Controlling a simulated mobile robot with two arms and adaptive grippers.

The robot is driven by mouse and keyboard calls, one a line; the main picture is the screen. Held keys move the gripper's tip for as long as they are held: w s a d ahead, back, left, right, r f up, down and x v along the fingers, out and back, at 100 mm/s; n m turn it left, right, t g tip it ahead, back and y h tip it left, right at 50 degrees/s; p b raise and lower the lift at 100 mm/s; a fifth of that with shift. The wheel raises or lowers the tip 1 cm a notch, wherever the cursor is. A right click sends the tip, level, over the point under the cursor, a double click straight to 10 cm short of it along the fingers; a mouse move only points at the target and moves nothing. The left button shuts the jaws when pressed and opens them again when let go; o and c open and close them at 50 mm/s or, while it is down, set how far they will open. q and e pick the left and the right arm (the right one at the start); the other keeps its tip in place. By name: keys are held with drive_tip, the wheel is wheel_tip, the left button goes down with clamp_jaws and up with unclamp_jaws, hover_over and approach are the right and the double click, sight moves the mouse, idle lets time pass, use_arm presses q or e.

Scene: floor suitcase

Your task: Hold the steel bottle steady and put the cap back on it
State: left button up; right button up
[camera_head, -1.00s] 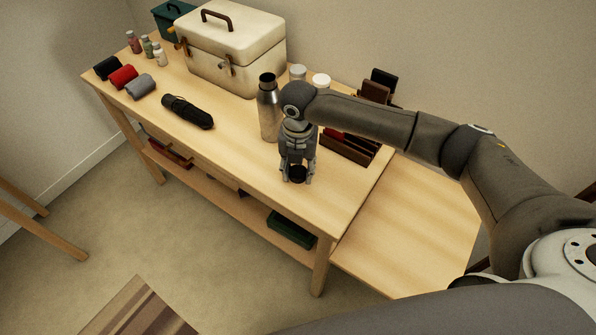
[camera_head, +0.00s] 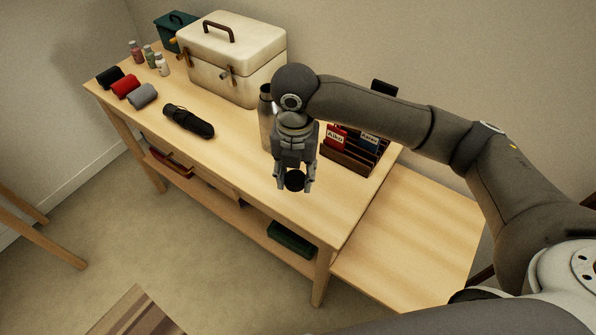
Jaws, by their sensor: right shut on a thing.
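The steel bottle (camera_head: 266,118) stands upright on the wooden table, left of my right wrist. Its lower right part is hidden behind my arm, and its top looks dark. My right gripper (camera_head: 295,186) points down over the table's front part and is shut on the round black cap (camera_head: 294,181). The gripper and cap are in front of the bottle, nearer to me and apart from it. My left gripper is not in view.
A cream case (camera_head: 240,62) stands at the back, and a black folded umbrella (camera_head: 190,121) lies left of the bottle. A wooden rack (camera_head: 347,160) with red and dark items is right of my wrist. Rolled cloths (camera_head: 126,86) and small bottles (camera_head: 150,56) are far left.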

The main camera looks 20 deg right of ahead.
drive_tip(key=s+a+r, duration=0.3)
drive_tip(key=s, duration=0.4)
drive_tip(key=shift+s+a, duration=0.15)
drive_tip(key=shift+s, duration=0.1)
drive_tip(key=shift+r, duration=0.1)
drive_tip(key=d+m, duration=0.5)
drive_tip(key=m, duration=1)
drive_tip(key=s+d+r+m, duration=0.1)
drive_tip(key=d+m, duration=0.3)
drive_tip(key=m, duration=1.1)
drive_tip(key=shift+d+m, duration=0.35)
drive_tip(key=shift+m, duration=0.05)
drive_tip(key=shift+s, duration=0.1)
